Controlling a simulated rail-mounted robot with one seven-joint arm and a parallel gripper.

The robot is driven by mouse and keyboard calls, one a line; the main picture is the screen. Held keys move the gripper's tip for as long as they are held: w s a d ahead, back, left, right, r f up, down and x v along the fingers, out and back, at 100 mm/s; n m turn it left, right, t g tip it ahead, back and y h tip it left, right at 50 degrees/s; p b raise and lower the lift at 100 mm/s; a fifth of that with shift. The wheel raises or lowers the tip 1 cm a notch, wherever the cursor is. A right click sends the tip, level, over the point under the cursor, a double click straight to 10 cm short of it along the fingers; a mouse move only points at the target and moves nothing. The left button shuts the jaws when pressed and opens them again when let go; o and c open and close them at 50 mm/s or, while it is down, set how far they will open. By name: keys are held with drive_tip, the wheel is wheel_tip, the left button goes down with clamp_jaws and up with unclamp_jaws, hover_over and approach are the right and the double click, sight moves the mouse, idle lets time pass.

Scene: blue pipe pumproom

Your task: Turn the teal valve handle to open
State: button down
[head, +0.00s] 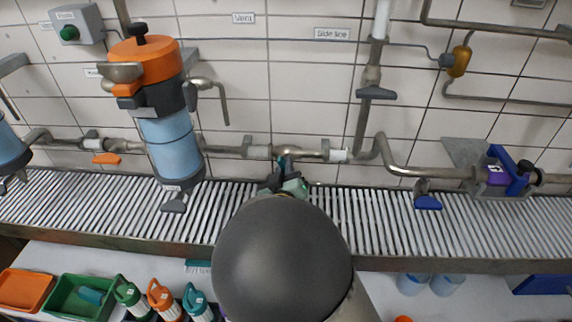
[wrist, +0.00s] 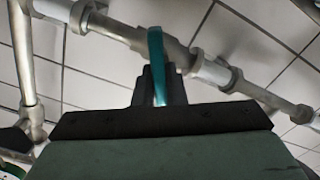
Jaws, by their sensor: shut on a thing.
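The teal valve handle (wrist: 157,55) shows in the wrist view as a narrow teal strip standing up in front of the grey pipe. My gripper (wrist: 160,85) is shut on it, with its dark fingers around the lower part of the handle. In the head view my gripper (head: 285,180) is at the pipe just above the grating, and a little of the teal handle (head: 282,163) shows at its tip. My dark rounded arm link hides much of the area below. How far the handle is turned cannot be told.
A horizontal pipe (head: 308,154) runs along the tiled wall. An orange handle (head: 106,158) and a blue handle (head: 428,202) sit left and right. A blue filter housing (head: 170,145) stands at left. A slatted grating (head: 90,205) lies below the pipe.

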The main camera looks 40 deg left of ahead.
drive_tip(key=n+p, duration=0.1)
drive_tip(key=n, duration=0.2)
drive_tip(key=n+p, duration=0.1)
drive_tip(key=n, duration=0.2)
drive_tip(key=shift+s+a+f, duration=0.1)
drive_tip(key=shift+s+a, duration=0.05)
drive_tip(key=n+p, duration=0.1)
drive_tip(key=n, duration=0.3)
drive_tip(key=n+p, duration=0.1)
drive_tip(key=n, duration=0.1)
drive_tip(key=shift+f+p, duration=0.3)
drive_tip(key=shift+n, duration=0.3)
drive_tip(key=c, duration=1.5)
unclamp_jaws()
drive_tip(key=shift+s, duration=0.1)
drive_tip(key=v, duration=1.7)
drive_tip(key=shift+s+f+b, duration=0.1)
drive_tip(key=shift+b, duration=0.25)
